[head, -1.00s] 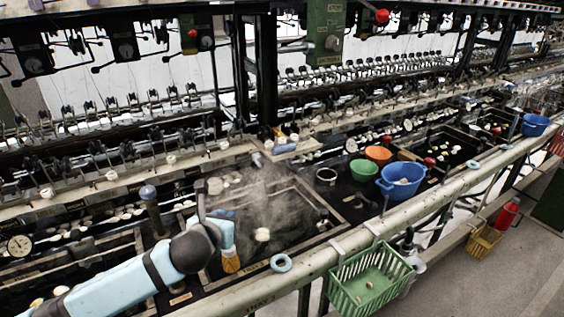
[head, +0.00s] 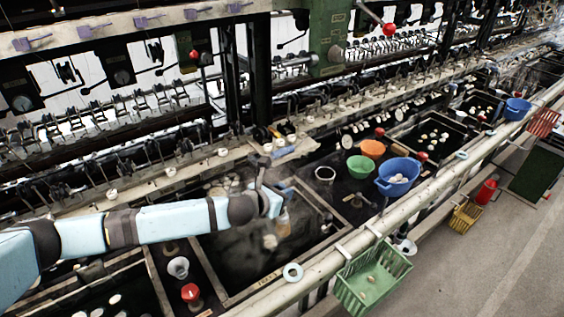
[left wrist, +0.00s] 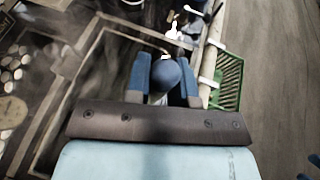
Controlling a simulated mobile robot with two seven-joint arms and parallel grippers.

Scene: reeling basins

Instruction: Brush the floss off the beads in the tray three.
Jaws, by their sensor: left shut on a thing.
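Tray three is a dark, steaming, wooden-framed basin (head: 325,207) in the middle of the head view, with a label on its front edge. A pale bead (head: 270,241) floats in its middle and more pale beads (head: 218,188) cluster at its back left, blurred by steam. My left gripper (head: 277,206) is over the right part of this tray, shut on a brush whose tan bristles (head: 284,225) point down beside the single bead. I cannot tell whether they touch it. The left wrist view shows the brush's round blue end (left wrist: 165,76) between the fingers. My right gripper is out of view.
Green (head: 361,166), orange (head: 373,148) and blue (head: 398,176) bowls stand right of the tray. A pale rail (head: 330,262) runs along the front, with a ring (head: 292,272) on it and a green basket (head: 372,279) hanging. A red-topped knob (head: 190,292) stands at front left.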

